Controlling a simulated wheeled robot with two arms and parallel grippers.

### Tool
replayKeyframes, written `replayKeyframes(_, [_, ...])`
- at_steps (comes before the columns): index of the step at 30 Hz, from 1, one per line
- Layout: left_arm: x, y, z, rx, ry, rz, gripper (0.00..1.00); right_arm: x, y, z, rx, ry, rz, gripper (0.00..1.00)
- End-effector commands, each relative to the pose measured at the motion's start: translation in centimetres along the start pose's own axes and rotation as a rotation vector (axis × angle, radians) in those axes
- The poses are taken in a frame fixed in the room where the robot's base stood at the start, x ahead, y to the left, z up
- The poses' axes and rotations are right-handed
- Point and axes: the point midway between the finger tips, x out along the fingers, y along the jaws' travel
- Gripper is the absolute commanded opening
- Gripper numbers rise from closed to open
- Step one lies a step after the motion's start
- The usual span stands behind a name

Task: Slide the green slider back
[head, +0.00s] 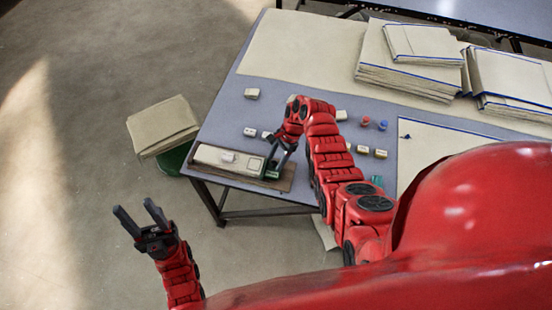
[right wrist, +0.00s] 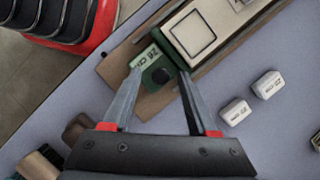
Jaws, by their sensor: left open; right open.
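The green slider (head: 272,174) is at the right end of a wooden board that also bears a long cream block (head: 225,158). My right gripper (right wrist: 159,74) is open, with one finger on each side of the knob. Whether the fingers touch it, I cannot tell. In the head view my right gripper (head: 275,160) partly hides the slider. My left gripper (head: 137,208) is open and empty over the floor.
The board lies along the front left edge of the grey table (head: 215,127). Small pale blocks (right wrist: 235,111) lie beside it. Red and blue pieces (head: 366,121) and cloth stacks (head: 410,65) are further off. A stool with folded cloth (head: 163,124) stands left.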

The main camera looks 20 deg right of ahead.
Motion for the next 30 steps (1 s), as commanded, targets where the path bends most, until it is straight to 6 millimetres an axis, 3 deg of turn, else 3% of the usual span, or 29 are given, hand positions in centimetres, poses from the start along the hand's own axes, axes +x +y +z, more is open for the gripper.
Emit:
replayKeyframes(4, [-0.01, 0.00, 0.00, 0.000, 0.000, 0.000, 0.50, -0.01, -0.02, -0.01, 0.000, 0.000, -0.001, 0.55])
replayKeyframes(13, [-0.01, 0.00, 0.00, 0.000, 0.000, 0.000, 0.50, -0.02, -0.02, -0.01, 0.000, 0.000, -0.001, 0.01])
replayKeyframes(30, [-0.01, 0.00, 0.00, 0.000, 0.000, 0.000, 0.50, -0.03, -0.02, -0.01, 0.000, 0.000, -0.001, 0.00])
